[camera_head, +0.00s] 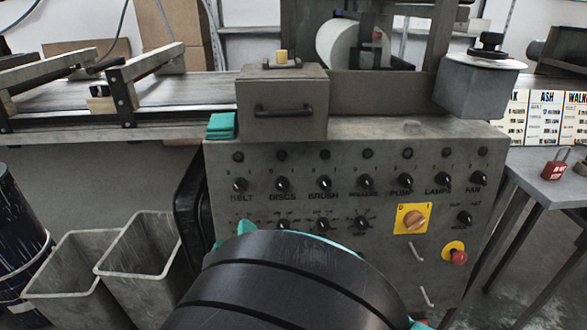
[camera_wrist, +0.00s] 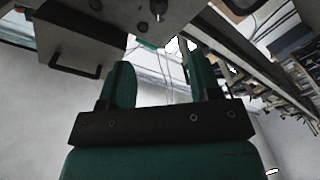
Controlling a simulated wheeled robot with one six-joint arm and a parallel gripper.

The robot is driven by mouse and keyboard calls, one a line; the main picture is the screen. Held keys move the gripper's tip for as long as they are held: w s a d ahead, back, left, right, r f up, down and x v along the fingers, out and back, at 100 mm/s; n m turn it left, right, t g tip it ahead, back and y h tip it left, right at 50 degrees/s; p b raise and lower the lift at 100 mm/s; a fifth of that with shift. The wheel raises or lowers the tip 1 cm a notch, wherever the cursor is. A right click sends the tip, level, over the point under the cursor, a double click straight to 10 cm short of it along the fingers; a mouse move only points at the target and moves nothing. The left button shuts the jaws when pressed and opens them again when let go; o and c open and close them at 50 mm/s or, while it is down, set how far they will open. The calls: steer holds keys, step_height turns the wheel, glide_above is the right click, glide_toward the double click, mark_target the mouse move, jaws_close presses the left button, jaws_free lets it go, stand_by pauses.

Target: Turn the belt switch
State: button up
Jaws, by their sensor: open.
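The belt switch (camera_head: 239,185) is a black rotary knob above the label BELT, at the left end of the upper knob row on the grey control panel (camera_head: 225,160). My gripper (camera_wrist: 160,66) is open in the wrist view, with two green fingers apart and nothing seen between them.
Other knobs, such as DISCS (camera_head: 282,184), sit close beside it. A yellow-plated orange switch (camera_head: 414,221) and a red button (camera_head: 458,257) are at lower right. A grey box (camera_head: 283,100) with a handle stands above the panel. Grey bins (camera_head: 80,265) stand at left.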

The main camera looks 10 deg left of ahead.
mark_target(239, 190)
steer(key=x, duration=1.4)
steer(key=shift+w+r+b, duration=0.1)
steer(key=shift+w+b, duration=0.25)
steer(key=shift+w, duration=0.05)
steer(key=c, duration=0.9)
